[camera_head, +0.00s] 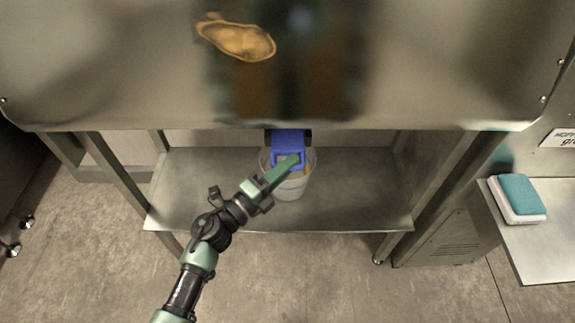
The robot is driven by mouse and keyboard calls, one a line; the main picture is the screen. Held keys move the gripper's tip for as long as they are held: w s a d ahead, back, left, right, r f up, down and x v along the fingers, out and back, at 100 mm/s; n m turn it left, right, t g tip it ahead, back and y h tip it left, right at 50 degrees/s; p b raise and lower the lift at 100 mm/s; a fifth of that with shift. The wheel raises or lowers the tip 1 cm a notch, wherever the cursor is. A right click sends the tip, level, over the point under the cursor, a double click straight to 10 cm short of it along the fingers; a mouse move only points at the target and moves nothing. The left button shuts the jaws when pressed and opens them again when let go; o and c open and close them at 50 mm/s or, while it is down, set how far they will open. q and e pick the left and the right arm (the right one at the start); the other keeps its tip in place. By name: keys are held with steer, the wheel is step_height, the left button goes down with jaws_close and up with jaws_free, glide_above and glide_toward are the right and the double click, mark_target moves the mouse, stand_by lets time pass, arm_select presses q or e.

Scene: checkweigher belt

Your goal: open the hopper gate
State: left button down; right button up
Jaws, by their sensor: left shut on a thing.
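The blue gate handle (288,141) hangs under the front edge of the steel hopper body (130,75), near the middle of the view. My left gripper (293,161) reaches up from the lower left and is shut on the lower bar of the blue handle. The finger hides part of that bar. I cannot tell from this angle how far the gate stands open. My right gripper is not in view.
A translucent bucket (291,190) stands on the lower steel shelf (365,195), below the handle. Table legs flank the shelf. The shelf is bare on both sides of the bucket.

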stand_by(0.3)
arm_select(q)
steer(key=s, duration=0.2)
steer(key=shift+s, duration=0.3)
steer(key=c, duration=1.4)
jaws_free()
steer(key=shift+w, duration=0.15)
steer(key=b+v, duration=0.1)
steer(key=v, duration=0.7)
